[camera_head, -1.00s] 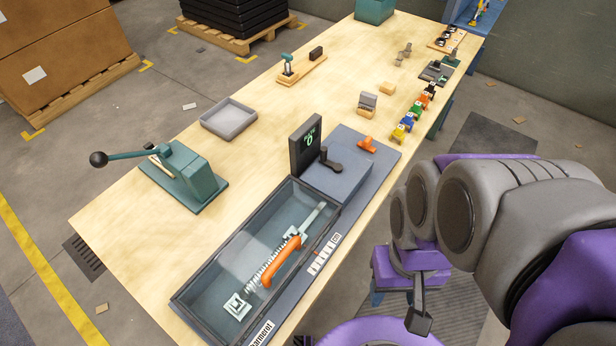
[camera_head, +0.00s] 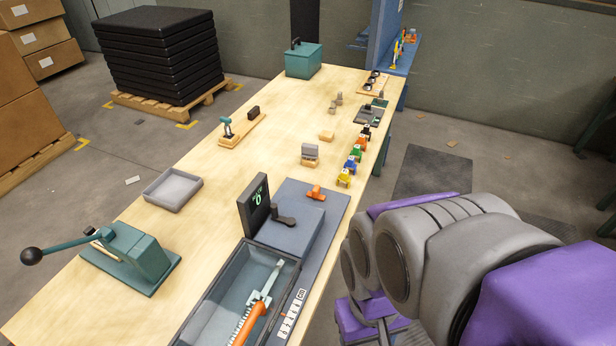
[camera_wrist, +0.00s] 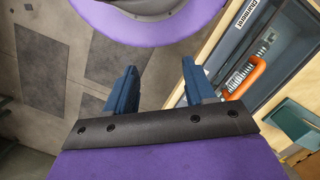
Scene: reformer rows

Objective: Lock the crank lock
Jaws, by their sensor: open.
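A grey-blue machine (camera_head: 296,233) sits along the right side of the table. On its top is a black crank handle (camera_head: 284,215), with a small orange T-shaped piece (camera_head: 316,193) to its right, apart from it. I cannot tell which part is the lock. A long trough (camera_head: 210,318) in front holds a toothed bar and an orange handle (camera_head: 249,325); the orange handle also shows in the wrist view (camera_wrist: 243,75). My gripper (camera_wrist: 160,75) is open and empty in the wrist view, over the floor beside the table. In the head view my arm hides it.
A green lever press (camera_head: 136,254) and grey tray (camera_head: 172,190) are to the left. Several coloured figures (camera_head: 355,156) line the right edge beyond the machine. A brown and grey block (camera_head: 310,154) stands nearby. The table's centre is mostly clear.

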